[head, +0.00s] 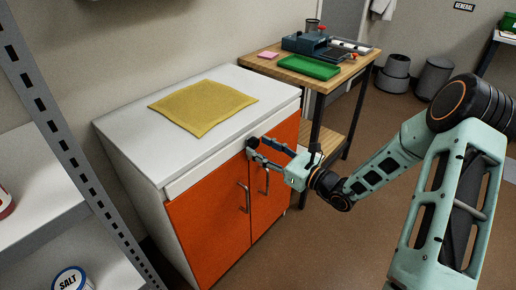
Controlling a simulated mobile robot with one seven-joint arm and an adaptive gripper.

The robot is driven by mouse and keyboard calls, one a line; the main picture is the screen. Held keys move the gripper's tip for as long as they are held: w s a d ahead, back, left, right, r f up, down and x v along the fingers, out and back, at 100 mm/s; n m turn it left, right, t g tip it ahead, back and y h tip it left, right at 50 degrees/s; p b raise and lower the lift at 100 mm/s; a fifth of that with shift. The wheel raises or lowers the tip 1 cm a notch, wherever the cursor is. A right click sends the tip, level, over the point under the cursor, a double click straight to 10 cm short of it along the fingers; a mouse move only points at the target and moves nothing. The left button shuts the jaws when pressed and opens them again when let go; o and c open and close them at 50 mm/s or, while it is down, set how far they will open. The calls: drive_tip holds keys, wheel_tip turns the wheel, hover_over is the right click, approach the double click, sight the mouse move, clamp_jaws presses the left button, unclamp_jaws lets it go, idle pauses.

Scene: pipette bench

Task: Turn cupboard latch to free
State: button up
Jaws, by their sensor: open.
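The cupboard (205,225) is white with two orange doors and stands in the middle of the head view. Each door has a vertical metal handle, one on the left door (245,198) and one on the right door (267,181). My gripper (250,149) is open, with its fingertips at the upper edge of the doors, near where they meet. A small dark part shows at the fingertips; I cannot tell whether it is the latch or fingertip pads. The latch is not clearly visible, and contact cannot be told.
A yellow cloth (203,107) lies on the white cupboard top. A wooden bench (345,80) behind it holds a green tray (309,67) and a blue-grey device (308,43). A metal shelf post (48,112) stands at left. Grey bins (433,79) stand at the back right. Floor in front is clear.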

drive_tip(key=shift+x, duration=0.9)
drive_tip(key=shift+c, duration=0.4)
clamp_jaws()
